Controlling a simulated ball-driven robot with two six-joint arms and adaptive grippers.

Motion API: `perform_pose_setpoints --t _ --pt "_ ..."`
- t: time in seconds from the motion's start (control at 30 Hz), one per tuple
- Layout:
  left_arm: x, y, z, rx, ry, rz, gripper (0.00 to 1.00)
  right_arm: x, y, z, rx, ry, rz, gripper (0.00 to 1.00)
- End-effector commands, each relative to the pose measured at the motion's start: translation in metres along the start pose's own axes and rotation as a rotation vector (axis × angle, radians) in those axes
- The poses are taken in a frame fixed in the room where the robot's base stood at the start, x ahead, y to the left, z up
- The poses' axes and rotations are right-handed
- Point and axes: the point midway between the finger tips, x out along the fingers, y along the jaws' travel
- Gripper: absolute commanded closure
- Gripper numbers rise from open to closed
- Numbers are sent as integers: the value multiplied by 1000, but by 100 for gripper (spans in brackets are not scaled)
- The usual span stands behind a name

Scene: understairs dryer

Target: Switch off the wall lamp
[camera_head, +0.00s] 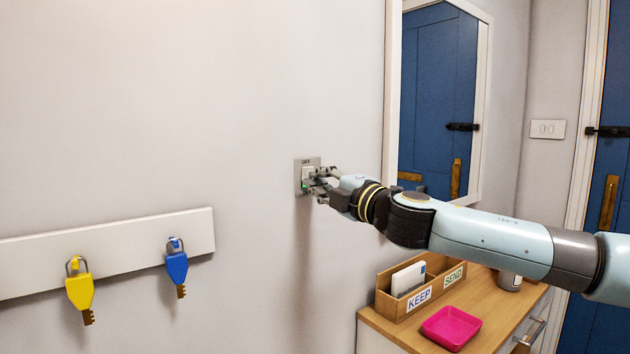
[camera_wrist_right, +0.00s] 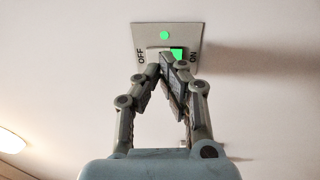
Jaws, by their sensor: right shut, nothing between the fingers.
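A wall switch plate (camera_head: 299,163) is on the wall left of the mirror. In the right wrist view the plate (camera_wrist_right: 187,68) has OFF on the left and ON on the right, and a green light (camera_wrist_right: 165,35) glows on it. The rocker (camera_wrist_right: 177,53) shows green at its ON side; the fingers hide part of it. My right gripper (camera_head: 318,183) is shut and empty, its tips at the switch. In the wrist view the tips (camera_wrist_right: 167,62) overlap the rocker's lower edge; I cannot tell whether they touch. My left gripper is not in view.
A white rail (camera_head: 110,250) with a yellow key (camera_head: 79,290) and a blue key (camera_head: 177,267) is at left. Below my right arm, a wooden cabinet (camera_head: 480,325) bears a letter box (camera_head: 397,305) and a pink tray (camera_head: 451,328). A mirror (camera_head: 437,90) hangs behind the arm.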

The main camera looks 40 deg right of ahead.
Motion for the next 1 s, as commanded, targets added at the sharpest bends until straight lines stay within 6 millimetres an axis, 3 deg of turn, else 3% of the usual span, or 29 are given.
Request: perform_pose_setpoints --t 0.2,1.0 --pt "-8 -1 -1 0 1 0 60 13 1 0 0 0 -1 100" --pt "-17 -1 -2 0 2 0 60 24 5 0 -2 -1 0 100"
